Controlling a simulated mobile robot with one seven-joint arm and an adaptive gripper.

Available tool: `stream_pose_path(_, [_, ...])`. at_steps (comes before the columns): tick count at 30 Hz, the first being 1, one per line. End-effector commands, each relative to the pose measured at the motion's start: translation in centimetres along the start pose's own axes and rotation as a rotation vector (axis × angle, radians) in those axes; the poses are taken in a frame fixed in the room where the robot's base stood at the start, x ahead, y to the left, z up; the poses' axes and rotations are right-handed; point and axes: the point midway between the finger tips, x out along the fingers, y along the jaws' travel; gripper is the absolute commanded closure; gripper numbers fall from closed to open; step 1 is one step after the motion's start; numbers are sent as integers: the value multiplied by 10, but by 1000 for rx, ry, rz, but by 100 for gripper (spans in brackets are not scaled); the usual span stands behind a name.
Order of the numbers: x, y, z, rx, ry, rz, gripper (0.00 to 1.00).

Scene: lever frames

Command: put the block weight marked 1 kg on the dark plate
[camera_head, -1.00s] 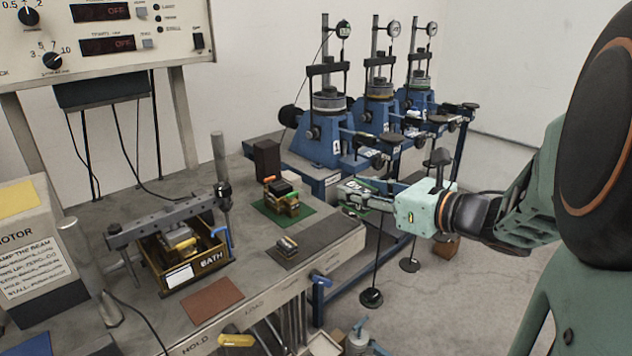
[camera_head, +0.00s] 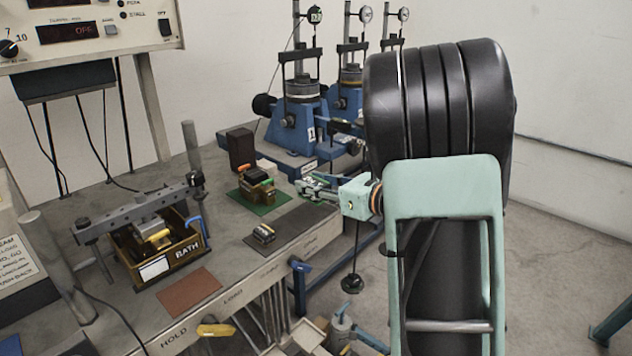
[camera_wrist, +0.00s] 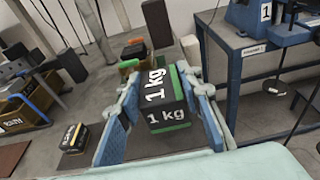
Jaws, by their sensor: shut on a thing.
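The block weight marked 1 kg (camera_wrist: 163,98) is black with white lettering and green ends. My gripper (camera_head: 311,188) is shut on it, with the blue finger pads on either side in the wrist view. In the head view the held block is small and partly hidden by the fingers. The dark plate (camera_head: 300,219) lies flat near the bench's right front edge. The gripper is above and to the right of it. A small dark block with a yellow label (camera_head: 263,232) sits on the plate's left part; it also shows in the wrist view (camera_wrist: 73,137).
A green mat (camera_head: 262,205) with several blocks lies behind the dark plate. A red-brown mat (camera_head: 189,291) lies front left. The box marked BATH (camera_head: 181,262) stands on the left. Blue lever frames (camera_head: 298,125) stand behind on the right.

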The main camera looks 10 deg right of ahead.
Motion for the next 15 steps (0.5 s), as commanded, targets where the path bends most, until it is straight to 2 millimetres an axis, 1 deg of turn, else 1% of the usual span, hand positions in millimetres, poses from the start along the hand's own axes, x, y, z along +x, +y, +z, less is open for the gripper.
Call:
stream_pose_path(2, [6,-1,-4,-2,-4,2,100])
stream_pose_path(3, [6,-1,-11,-2,-4,2,100])
stream_pose_path(7, [9,-1,-28,-2,-4,1,100])
stream_pose_path(9, [10,-1,-30,-3,-6,1,100])
stream_pose_path(15, [10,-1,-29,-4,-6,1,100])
